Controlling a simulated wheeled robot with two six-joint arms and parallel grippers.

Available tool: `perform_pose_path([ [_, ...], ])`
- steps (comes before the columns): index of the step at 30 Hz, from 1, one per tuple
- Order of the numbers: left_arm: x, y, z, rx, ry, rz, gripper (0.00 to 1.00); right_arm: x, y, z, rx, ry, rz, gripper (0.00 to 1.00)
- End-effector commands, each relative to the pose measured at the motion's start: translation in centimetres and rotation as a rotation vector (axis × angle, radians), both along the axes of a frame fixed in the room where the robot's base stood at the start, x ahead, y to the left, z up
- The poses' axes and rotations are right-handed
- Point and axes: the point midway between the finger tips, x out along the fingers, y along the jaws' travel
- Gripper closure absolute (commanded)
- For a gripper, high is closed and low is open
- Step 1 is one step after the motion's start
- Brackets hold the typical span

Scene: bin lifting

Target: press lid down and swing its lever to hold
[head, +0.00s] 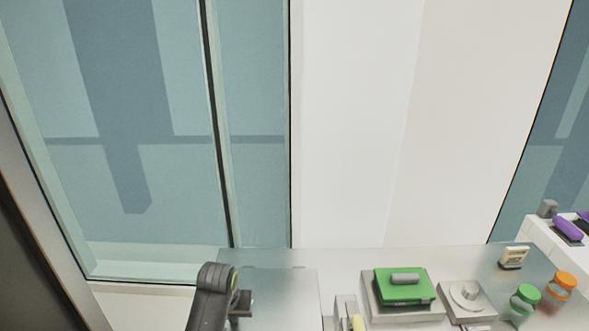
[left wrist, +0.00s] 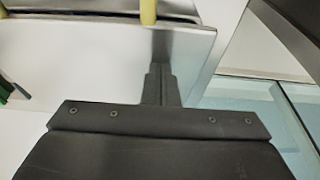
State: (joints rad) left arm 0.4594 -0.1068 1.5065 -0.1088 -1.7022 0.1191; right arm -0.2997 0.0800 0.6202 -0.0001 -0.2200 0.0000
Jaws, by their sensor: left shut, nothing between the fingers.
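A green lid (head: 400,296) with a grey grip on top sits on a grey metal box (head: 412,314) at the lower middle right of the head view. A yellow-ended part (head: 357,322), possibly the lever, shows at the bottom edge left of the box and is partly cut off. My left gripper (left wrist: 160,72) is shut and empty in the left wrist view. In the head view my left arm stands at the left of the table, well left of the lid and apart from it. My right gripper is out of view.
A dial unit (head: 468,295), a green-topped jar (head: 525,298) and an orange-topped jar (head: 561,286) stand right of the box. A small cream item (head: 514,256) lies behind them.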

Motion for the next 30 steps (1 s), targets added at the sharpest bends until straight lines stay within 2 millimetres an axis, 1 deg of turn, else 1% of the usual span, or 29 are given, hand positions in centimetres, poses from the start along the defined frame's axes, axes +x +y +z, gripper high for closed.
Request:
perform_pose_path([
  [1, 0.0, 0.0, -0.4, 0.0, 0.002, 0.0, 1.0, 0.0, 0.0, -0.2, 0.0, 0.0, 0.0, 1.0],
  [13, -0.1, 0.0, -2.0, 0.0, 0.003, 0.0, 1.0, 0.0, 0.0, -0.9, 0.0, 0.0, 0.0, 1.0],
  [30, -0.1, 0.0, -2.2, 0.0, 0.004, 0.0, 1.0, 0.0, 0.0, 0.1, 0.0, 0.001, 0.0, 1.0],
])
